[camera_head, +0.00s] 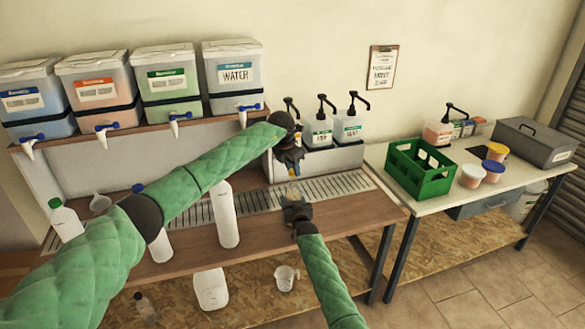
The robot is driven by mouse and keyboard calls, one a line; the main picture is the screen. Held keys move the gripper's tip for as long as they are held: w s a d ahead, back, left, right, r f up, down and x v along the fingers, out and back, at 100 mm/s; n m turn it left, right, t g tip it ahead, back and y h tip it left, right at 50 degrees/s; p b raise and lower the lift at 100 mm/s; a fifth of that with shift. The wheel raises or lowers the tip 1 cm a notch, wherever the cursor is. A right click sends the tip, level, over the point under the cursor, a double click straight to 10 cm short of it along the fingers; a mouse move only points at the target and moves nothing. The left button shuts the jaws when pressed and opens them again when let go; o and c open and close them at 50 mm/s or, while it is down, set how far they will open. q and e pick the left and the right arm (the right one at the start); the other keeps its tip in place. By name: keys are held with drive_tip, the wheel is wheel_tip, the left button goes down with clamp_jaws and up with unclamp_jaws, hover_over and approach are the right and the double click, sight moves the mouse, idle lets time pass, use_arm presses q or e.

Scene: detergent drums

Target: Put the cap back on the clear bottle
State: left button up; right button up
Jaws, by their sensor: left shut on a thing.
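My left gripper (292,168) is over the slatted drip grate, in front of the pump bottles. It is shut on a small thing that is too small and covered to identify. My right gripper (294,192) is just below it in the picture, near the counter's front, and its jaw opening is unclear. A small clear bottle (145,306) with a dark top stands on the lower shelf at the left. A white bottle (224,215) stands on the counter left of the grippers. I cannot make out a loose cap.
A green-capped bottle (65,220) and a partly hidden white bottle (159,244) stand on the counter. Tapped drums (236,91) line the raised shelf. A green crate (419,167) and tubs (471,176) are on the right table. A jug (286,278) is below.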

use_arm(q)
drive_tip(key=shift+f, duration=0.85)
drive_tip(key=shift+f, duration=0.55)
